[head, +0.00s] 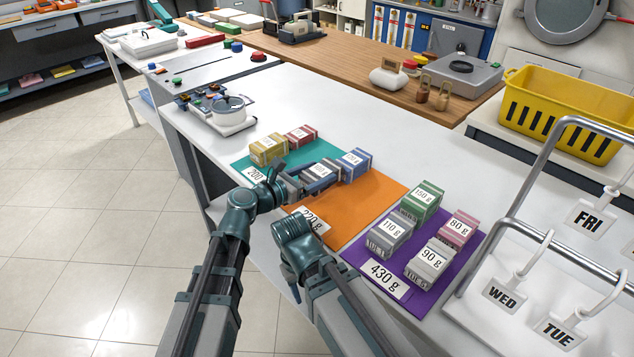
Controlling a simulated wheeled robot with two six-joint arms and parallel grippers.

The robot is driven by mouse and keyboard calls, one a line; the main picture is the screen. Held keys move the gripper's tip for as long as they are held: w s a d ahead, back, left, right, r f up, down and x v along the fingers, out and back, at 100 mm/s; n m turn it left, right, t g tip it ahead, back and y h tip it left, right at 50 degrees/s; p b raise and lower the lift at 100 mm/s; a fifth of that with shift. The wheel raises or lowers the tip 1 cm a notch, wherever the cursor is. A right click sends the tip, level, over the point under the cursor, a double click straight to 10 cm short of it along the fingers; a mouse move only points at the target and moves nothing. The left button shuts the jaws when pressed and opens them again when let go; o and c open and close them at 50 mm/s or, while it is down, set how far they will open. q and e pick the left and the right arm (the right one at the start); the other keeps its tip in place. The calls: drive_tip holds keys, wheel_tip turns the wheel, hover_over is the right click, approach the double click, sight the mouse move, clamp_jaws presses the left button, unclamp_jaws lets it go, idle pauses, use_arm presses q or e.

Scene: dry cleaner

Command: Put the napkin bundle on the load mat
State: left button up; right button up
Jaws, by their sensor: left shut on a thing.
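My left gripper (306,178) is shut on a small grey-blue labelled bundle (320,173) over the orange mat (352,210). I cannot tell whether the bundle touches the mat. A blue bundle (356,164) stands close on its right. The teal mat (243,163) on the left bears a yellow bundle (268,149) and a red one (301,136). The purple mat (449,288) on the right bears a green, a pink and two grey bundles. I cannot tell which bundle is the napkins. My right arm comes in at the bottom; its jaws do not show.
A metal rack with day tags (505,293) stands at the right edge. A yellow basket (570,100) is behind it. A small scale with a dial (229,115) stands at the counter's left end. The white counter (400,130) behind the mats is clear.

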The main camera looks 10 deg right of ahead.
use_arm(q)
drive_tip(key=shift+s+f, duration=0.1)
drive_tip(key=shift+f, duration=0.05)
wheel_tip(320, 180, down, 3)
drive_tip(key=b, duration=0.3)
drive_tip(key=shift+f, duration=0.1)
drive_tip(key=shift+b, duration=0.3)
drive_tip(key=shift+f, duration=0.25)
drive_tip(key=o, duration=1.3)
drive_tip(key=shift+r, duration=0.15)
